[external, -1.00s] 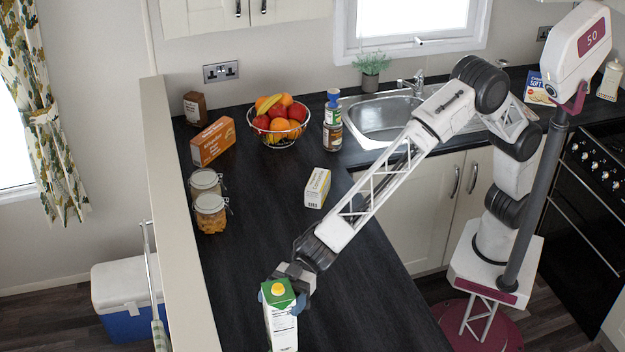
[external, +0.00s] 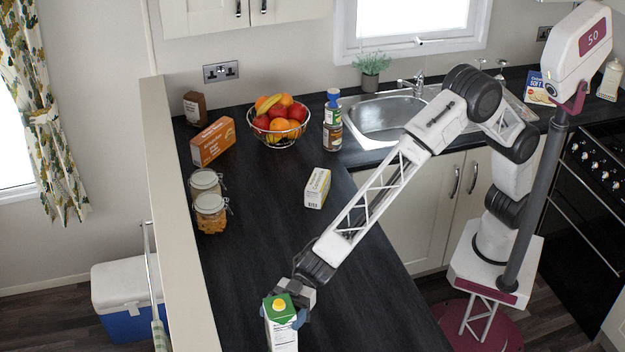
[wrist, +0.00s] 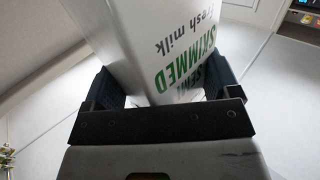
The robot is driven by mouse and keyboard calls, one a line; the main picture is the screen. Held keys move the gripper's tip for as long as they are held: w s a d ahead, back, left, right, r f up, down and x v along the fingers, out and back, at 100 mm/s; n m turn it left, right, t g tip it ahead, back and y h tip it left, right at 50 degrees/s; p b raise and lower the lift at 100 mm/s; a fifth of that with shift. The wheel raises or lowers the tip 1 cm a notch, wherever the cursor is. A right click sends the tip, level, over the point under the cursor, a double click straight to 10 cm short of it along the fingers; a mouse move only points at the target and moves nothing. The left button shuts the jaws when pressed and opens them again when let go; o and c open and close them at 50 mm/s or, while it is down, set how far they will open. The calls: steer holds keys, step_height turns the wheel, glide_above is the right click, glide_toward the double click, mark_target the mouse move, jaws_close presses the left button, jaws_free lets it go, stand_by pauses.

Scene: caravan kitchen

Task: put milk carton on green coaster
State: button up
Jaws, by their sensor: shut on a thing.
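The milk carton (external: 281,330) is white with a green top and a yellow cap. It stands upright at the near end of the dark worktop in the external view, its bottom cut off by the frame edge. My gripper (external: 292,316) is shut on the carton from the side. In the wrist view the carton (wrist: 165,50), with its green "skimmed" lettering, fills the space between the fingers (wrist: 165,90). I cannot tell whether its base touches the worktop. No green coaster shows in any view.
Two glass jars (external: 210,212), an orange box (external: 212,142), a fruit bowl (external: 279,125) and a butter-coloured carton (external: 317,188) stand on the worktop (external: 255,260). A raised panel (external: 180,220) runs along its left edge. The middle of the worktop is clear.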

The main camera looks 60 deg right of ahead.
steer(key=shift+f, duration=0.1)
stand_by(0.3)
steer(key=o, duration=1.3)
steer(key=shift+d, duration=0.35)
steer(key=d, duration=1.1)
steer(key=shift+d, duration=0.15)
